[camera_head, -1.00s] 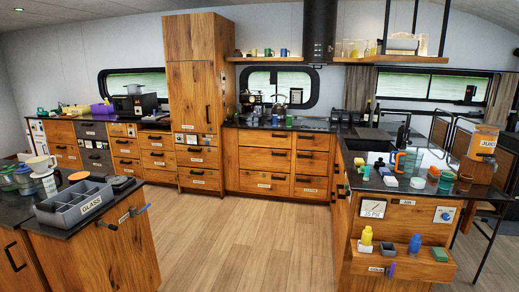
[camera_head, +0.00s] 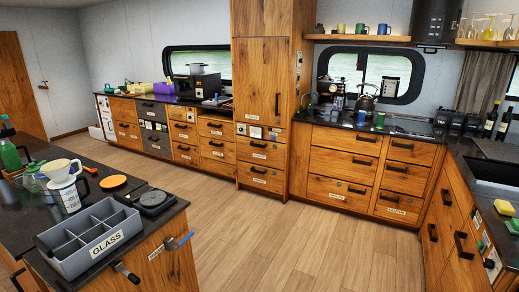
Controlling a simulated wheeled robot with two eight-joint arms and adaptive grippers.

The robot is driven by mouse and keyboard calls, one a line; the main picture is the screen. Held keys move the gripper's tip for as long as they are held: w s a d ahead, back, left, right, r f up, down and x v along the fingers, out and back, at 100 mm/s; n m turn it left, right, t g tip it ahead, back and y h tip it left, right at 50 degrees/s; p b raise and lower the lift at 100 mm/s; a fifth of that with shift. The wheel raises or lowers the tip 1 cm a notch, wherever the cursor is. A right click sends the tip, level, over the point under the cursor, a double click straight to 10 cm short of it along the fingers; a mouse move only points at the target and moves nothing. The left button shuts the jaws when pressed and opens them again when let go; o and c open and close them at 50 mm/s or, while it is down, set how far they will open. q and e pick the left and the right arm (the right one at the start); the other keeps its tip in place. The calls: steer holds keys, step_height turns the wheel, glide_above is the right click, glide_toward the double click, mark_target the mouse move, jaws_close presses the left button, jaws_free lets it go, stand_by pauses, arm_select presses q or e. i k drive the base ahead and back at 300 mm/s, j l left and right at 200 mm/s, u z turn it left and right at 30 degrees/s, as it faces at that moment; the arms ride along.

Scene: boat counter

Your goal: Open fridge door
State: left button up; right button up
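A tall wooden cabinet (camera_head: 262,80) stands in the middle of the back wall. Its large upper door is shut and has a dark vertical handle (camera_head: 277,103) near its right edge. A small label is on the door, too small to read, so I cannot tell for sure that this is the fridge. A white-fronted unit (camera_head: 107,118) stands at the far left end of the back counter. Neither of my grippers is in view.
A dark-topped island with a grey divided GLASS bin (camera_head: 88,238), a black scale (camera_head: 155,201) and a coffee dripper (camera_head: 62,172) is at the near left. Drawer units (camera_head: 345,168) line the back. The wooden floor (camera_head: 245,240) between is clear. A counter with a sink (camera_head: 493,171) is at right.

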mark_target(261, 65)
steer(key=i, duration=2.7)
